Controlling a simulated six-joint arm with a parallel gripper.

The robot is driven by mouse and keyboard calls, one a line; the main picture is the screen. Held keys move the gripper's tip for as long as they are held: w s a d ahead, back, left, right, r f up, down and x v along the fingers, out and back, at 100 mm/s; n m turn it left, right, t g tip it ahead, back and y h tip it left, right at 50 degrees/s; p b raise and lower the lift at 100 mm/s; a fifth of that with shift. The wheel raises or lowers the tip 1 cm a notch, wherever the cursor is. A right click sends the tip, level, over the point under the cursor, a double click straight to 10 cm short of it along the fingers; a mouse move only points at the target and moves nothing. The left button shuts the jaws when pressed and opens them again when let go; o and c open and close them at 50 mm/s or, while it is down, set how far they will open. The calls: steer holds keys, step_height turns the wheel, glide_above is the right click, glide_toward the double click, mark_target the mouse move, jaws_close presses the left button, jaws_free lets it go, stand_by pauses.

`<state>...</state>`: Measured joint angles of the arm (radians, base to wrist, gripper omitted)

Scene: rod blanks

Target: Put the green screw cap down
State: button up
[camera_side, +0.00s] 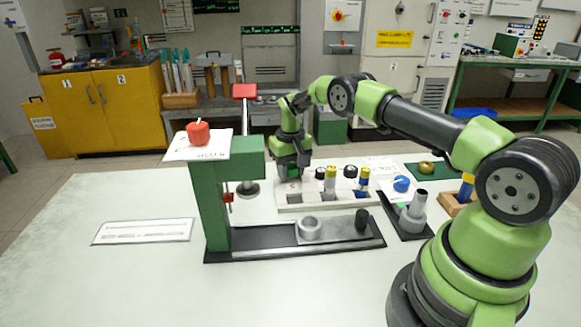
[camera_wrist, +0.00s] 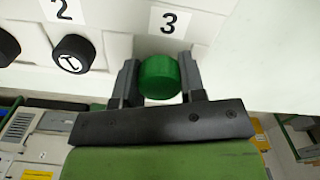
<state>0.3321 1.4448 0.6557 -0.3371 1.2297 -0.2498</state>
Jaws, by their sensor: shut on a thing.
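The green screw cap (camera_wrist: 159,77) is held between the two grey fingers of my gripper (camera_wrist: 158,72) in the wrist view. It is in front of the white rack (camera_wrist: 215,30), close to the label 3 (camera_wrist: 170,20). I cannot tell whether the cap touches the rack. In the side view, my gripper (camera_side: 291,168) is low at the left end of the white rack (camera_side: 315,206). The cap is hard to make out there.
Two black caps sit on the rack beside the cap, one by label 2 (camera_wrist: 73,53).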

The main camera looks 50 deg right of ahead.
mark_target(290, 166)
steer(key=o, duration=0.9)
steer(key=shift+f, duration=0.1)
steer(key=s+a+r, duration=0.2)
steer(key=r, duration=0.8)
steer(key=s+a+r, duration=0.2)
steer(key=r, duration=0.7)
steer(key=shift+s+a+r+n+t+y, duration=0.25)
steer(key=shift+s+a+r+t, duration=1.4)
steer(key=shift+s, duration=2.3)
steer(key=shift+s+a+r+t+y, duration=0.4)
steer(key=shift+s+a+r+t, duration=0.35)
steer(key=shift+s+a+r, duration=2.5)
steer(key=shift+s+a+r+n+t+y, duration=0.15)
steer(key=shift+s+a+r+t+y, duration=0.85)
steer(key=shift+s, duration=3.7)
